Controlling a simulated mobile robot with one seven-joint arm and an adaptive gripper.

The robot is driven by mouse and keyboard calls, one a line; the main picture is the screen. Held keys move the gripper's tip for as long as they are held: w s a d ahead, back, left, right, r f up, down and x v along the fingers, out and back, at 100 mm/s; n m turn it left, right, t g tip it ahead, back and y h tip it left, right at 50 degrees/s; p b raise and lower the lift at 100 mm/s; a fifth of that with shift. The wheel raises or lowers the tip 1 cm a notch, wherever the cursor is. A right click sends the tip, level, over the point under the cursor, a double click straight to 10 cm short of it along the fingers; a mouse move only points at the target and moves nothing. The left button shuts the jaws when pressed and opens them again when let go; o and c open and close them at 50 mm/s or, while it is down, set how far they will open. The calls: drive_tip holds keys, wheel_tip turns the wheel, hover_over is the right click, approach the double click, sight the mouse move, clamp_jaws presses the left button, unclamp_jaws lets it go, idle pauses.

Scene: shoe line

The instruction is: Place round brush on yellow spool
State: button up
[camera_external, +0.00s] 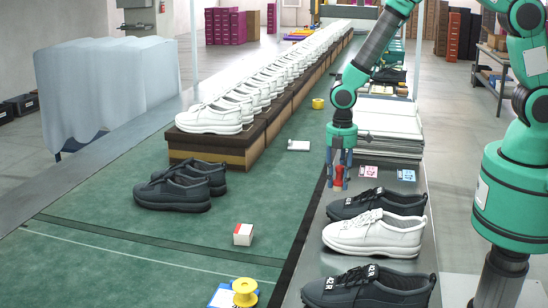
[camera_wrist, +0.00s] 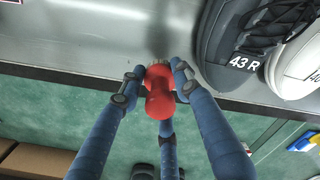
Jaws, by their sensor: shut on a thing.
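My gripper (camera_external: 339,172) is over the grey metal strip beside the green belt, pointing down. Its blue fingers are shut on the round brush (camera_external: 338,181), which has a red handle; in the wrist view the brush (camera_wrist: 159,92) sits between the fingers, pale bristles showing at its far end. I cannot tell whether the brush touches the metal. One yellow spool (camera_external: 245,291) stands at the front of the belt on a blue and white item. Another yellow spool (camera_external: 318,103) stands farther back on the belt. Both are apart from my gripper.
Dark and white shoes (camera_external: 376,234) line the metal strip near my gripper. A dark pair (camera_external: 181,186) and a small red-and-white box (camera_external: 243,234) are on the belt (camera_external: 120,245). A long row of white shoes (camera_external: 210,117) stands on a raised rack. Much of the front belt is clear.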

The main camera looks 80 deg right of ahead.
drive_tip(key=a+r+p, duration=0.2)
drive_tip(key=a, duration=1.3)
drive_tip(key=w+a+r+m+p, duration=0.1)
drive_tip(key=a+p, duration=0.2)
drive_tip(key=a, duration=1.2)
drive_tip(key=a+r+p, duration=0.2)
drive_tip(key=a+p, duration=0.1)
drive_tip(key=a, duration=1.2)
drive_tip(key=shift+w+a+r+m, duration=0.25)
drive_tip(key=shift+w+r+m, duration=0.05)
drive_tip(key=shift+r+m, duration=0.1)
drive_tip(key=shift+w, duration=0.1)
hover_over(245, 285)
drive_tip(key=shift+d+f, duration=0.25)
drive_tip(key=shift+f, duration=0.55)
drive_tip(key=shift+a, duration=0.1)
drive_tip(key=shift+w+a, duration=0.1)
drive_tip(key=shift+a, duration=0.05)
drive_tip(key=shift+f, duration=1.75)
drive_tip(key=shift+f, duration=0.15)
